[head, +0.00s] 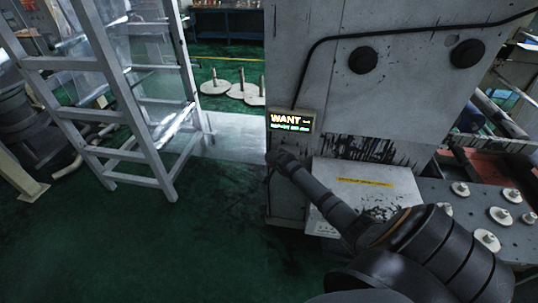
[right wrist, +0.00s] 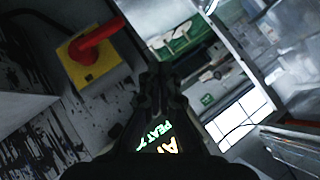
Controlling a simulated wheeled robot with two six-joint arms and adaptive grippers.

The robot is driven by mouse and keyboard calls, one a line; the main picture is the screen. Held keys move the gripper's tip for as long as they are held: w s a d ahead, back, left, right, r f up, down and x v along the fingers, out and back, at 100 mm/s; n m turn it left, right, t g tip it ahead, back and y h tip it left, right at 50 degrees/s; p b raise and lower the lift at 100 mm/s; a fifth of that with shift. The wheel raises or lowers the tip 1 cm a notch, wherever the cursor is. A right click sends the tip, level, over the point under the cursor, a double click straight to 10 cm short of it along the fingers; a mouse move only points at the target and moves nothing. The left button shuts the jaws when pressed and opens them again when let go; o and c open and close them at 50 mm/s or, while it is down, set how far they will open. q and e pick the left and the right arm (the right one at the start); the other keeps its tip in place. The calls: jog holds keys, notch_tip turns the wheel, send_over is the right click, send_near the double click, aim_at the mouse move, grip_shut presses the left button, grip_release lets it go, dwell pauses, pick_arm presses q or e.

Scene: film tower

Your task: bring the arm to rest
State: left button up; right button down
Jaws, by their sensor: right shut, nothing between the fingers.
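My right arm reaches in from the lower right in the head view. Its gripper (head: 277,158) is at the left edge of the grey machine, just below the small lit display (head: 291,121) with "WANT" and a green line of text. In the right wrist view the gripper (right wrist: 160,80) has its fingers together with nothing between them. The display (right wrist: 160,138) shows partly behind the gripper there, with green and orange letters. I cannot tell whether the gripper touches anything. My left gripper is not in view.
The grey machine (head: 375,95) stands close to the right arm. A red handle on a yellow plate (right wrist: 95,48) shows in the right wrist view. A plate with several pale knobs (head: 475,205) is at right, a grey ladder frame (head: 120,100) at left. Green floor (head: 180,240) is open between.

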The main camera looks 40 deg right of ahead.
jog(key=shift+s+a+r, duration=0.25)
jog(key=shift+a+r, duration=0.05)
jog(key=shift+r, duration=0.05)
dwell(0.3)
jog(key=s+a+f+n+g+b, duration=0.1)
jog(key=s+a+f+n+g, duration=0.1)
jog(key=s+f, duration=0.75)
jog(key=s+a+f+n+g+y+b, duration=0.1)
jog(key=s+a+f+n+b, duration=0.15)
jog(key=s+f, duration=0.65)
jog(key=s+a+f+n+g+b, duration=0.1)
jog(key=s+a+f+n+g, duration=0.2)
jog(key=f, duration=1.1)
jog(key=s+a+f+n+g+b, duration=0.1)
jog(key=s+f, duration=0.4)
jog(key=s, duration=0.5)
jog(key=s+a+f+n+g+y, duration=0.1)
jog(key=s+a+f+n, duration=0.2)
jog(key=s, duration=0.7)
jog(key=s+a+f+n+g+b, duration=0.1)
jog(key=s+a+f+n, duration=0.1)
jog(key=s+a+f, duration=0.4)
jog(key=s+a, duration=0.1)
jog(key=s, duration=0.3)
jog(key=shift+s+a+f+y+b, duration=0.15)
jog(key=shift+a+f+y+b, duration=0.05)
jog(key=shift+f+y+b, duration=0.2)
jog(key=shift+s, duration=0.1)
